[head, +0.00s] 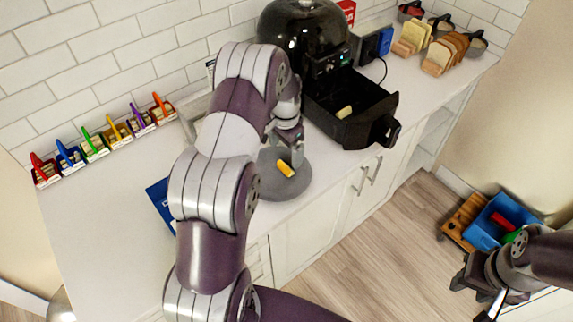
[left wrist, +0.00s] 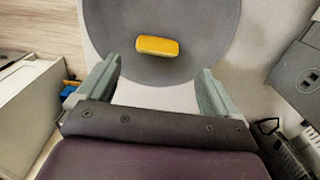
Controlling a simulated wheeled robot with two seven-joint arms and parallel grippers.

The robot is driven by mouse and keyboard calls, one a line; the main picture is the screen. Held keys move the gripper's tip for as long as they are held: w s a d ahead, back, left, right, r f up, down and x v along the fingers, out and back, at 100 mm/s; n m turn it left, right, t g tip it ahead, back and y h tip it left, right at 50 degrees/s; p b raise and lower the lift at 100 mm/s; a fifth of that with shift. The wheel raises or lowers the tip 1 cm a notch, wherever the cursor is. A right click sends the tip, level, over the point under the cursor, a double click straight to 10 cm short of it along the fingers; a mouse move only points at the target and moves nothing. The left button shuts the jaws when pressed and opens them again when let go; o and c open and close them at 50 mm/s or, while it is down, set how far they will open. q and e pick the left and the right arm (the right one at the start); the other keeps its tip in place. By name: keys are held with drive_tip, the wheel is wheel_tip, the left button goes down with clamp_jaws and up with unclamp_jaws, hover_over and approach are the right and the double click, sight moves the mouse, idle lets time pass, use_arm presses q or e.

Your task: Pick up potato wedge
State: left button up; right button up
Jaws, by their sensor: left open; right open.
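A yellow potato wedge (head: 285,168) lies on a round grey plate (head: 290,188) on the white counter. In the left wrist view the wedge (left wrist: 157,46) lies crosswise on the plate (left wrist: 205,30), beyond the fingertips and between their lines. My left gripper (head: 291,145) is above the plate, close to the wedge. It is open and empty, with both fingers (left wrist: 155,85) spread wide in the left wrist view. My right gripper (head: 478,290) is at the lower right of the head view, away from the counter, open.
A black air fryer (head: 312,40) stands behind the plate. Its drawer (head: 350,108) is pulled out and holds a pale yellow piece (head: 344,112). Bread slices (head: 445,50) stand at the back right. Small coloured-handled containers (head: 95,145) line the wall. A blue bin (head: 490,222) is at the right.

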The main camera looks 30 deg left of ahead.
sight(285, 165)
use_arm(q)
drive_tip(key=shift+s+f+p, duration=0.25)
drive_tip(key=shift+f+p, duration=0.15)
drive_tip(key=shift+f, duration=0.1)
drive_tip(key=shift+s+f+p, duration=0.2)
drive_tip(key=shift+f+p, duration=0.2)
drive_tip(key=shift+f, duration=0.1)
wheel_tip(285, 165, down, 3)
drive_tip(key=shift+d+p, duration=0.1)
drive_tip(key=shift+p, duration=0.25)
drive_tip(key=shift+w+f, duration=0.2)
drive_tip(key=shift+f, duration=0.15)
drive_tip(key=shift+s, duration=0.1)
drive_tip(key=c, duration=0.5)
drive_tip(key=shift+r, duration=0.1)
drive_tip(key=c, duration=0.6)
